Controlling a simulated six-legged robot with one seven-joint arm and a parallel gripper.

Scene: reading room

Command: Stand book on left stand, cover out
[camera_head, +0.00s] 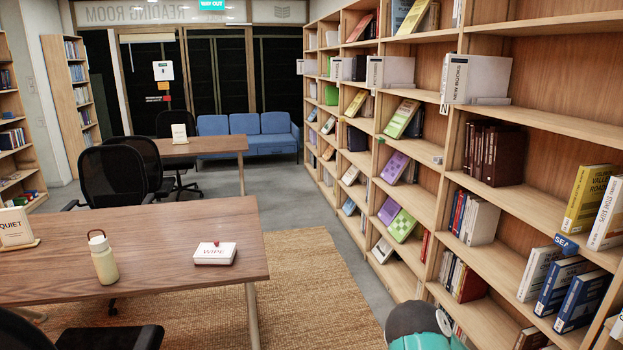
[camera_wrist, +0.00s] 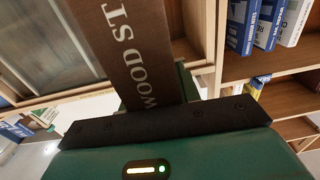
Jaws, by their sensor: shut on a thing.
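A brown book (camera_wrist: 125,42) with pale lettering reading "WOOD ST" is in my gripper (camera_wrist: 158,92) in the wrist view. The green fingers show on either side of it, shut on it. The book runs up out of the top of the picture, so its far end is hidden. In the head view only a dark and green part of my arm shows at the bottom edge; the held book is not visible there. I cannot tell which thing is the left stand; several books lean face-out on the shelves, such as a purple one (camera_head: 394,167) and a green one (camera_head: 401,225).
A long wooden bookcase (camera_head: 543,126) fills the right side, with upright books and some bare shelf. A table (camera_head: 150,240) at left holds a bottle (camera_head: 103,260), a white box (camera_head: 215,253) and a QUIET sign (camera_head: 15,228). Open floor (camera_head: 330,290) lies between.

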